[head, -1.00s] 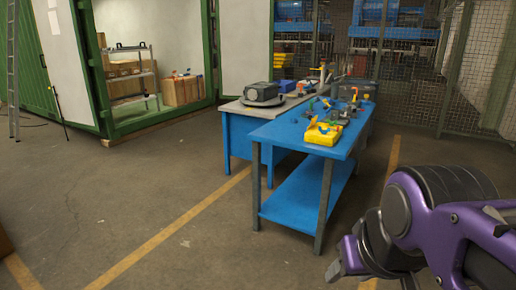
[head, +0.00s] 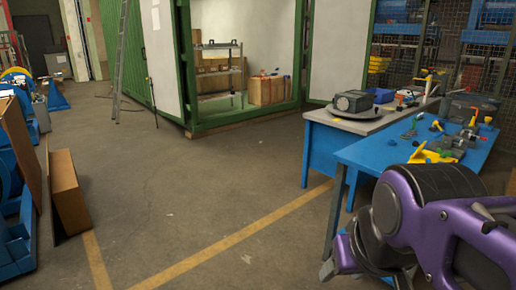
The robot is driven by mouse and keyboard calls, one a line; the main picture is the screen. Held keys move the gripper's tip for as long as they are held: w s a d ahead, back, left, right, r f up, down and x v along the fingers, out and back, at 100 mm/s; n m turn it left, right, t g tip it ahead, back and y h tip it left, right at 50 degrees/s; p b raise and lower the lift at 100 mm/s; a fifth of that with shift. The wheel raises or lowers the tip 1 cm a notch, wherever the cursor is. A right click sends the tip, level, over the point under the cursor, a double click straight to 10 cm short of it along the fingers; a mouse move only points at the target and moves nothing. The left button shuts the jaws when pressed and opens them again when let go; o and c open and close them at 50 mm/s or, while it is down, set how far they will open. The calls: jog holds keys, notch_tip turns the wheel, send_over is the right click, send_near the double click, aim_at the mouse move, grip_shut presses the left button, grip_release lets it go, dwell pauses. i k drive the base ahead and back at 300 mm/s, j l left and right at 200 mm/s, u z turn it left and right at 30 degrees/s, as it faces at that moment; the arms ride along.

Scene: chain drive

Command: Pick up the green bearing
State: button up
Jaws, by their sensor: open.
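My gripper (head: 343,258) shows partly at the lower right, at the end of my purple arm and in front of the blue table (head: 362,157). It is open, and nothing shows between its fingers. It is well apart from the small parts on the table. Small green items (head: 409,134) lie on the blue tabletop among other parts. They are too small to tell whether one is the green bearing. A yellow part (head: 425,155) lies near the table's front edge, partly behind my arm.
A grey-topped bench (head: 345,125) with a dark machine (head: 353,101) stands behind the blue table. A brown panel (head: 70,192) and blue equipment (head: 15,230) stand at the left. A ladder (head: 122,60) leans by the green container (head: 150,60). The middle floor is clear.

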aim_at(403, 137)
jog(key=i+u, duration=0.4)
jog(key=i, duration=0.65)
jog(key=i+j+z, duration=0.1)
jog(key=i+z, duration=0.35)
jog(key=i+j+z, duration=0.2)
jog(key=z, duration=0.25)
jog(key=i+j+z, duration=0.65)
jog(key=j+z, duration=0.15)
jog(key=z, duration=0.15)
jog(key=i+j+z, duration=0.15)
jog(key=j+z, duration=0.3)
jog(key=i+j+z, duration=0.15)
jog(key=j, duration=0.3)
jog(key=j+z, duration=0.15)
jog(key=j, duration=0.25)
jog(key=i+j+z, duration=0.15)
jog(key=z, duration=0.7)
